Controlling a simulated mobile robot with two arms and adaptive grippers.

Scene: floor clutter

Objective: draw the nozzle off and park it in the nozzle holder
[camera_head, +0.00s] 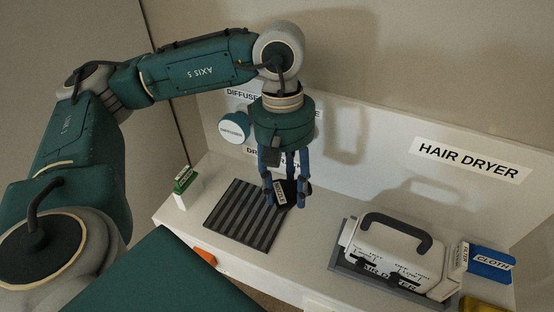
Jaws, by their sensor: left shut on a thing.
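My left gripper (286,200) points down with its blue fingers shut on the nozzle (281,192), a small dark piece with a pale label. The nozzle is at the right edge of the striped mat; I cannot tell whether it touches anything below. The white hair dryer (388,251), with a dark curved handle, lies in a grey tray (337,262) to the right, apart from the nozzle. I cannot make out the nozzle holder; my gripper covers part of the back panel, where a label ending in E shows. My right gripper is out of view.
A dark striped mat (236,218) lies left of the gripper. A round diffuser (233,129) is at the back panel. A small green-and-white box (185,187) stands at left. Clear counter lies between mat and tray.

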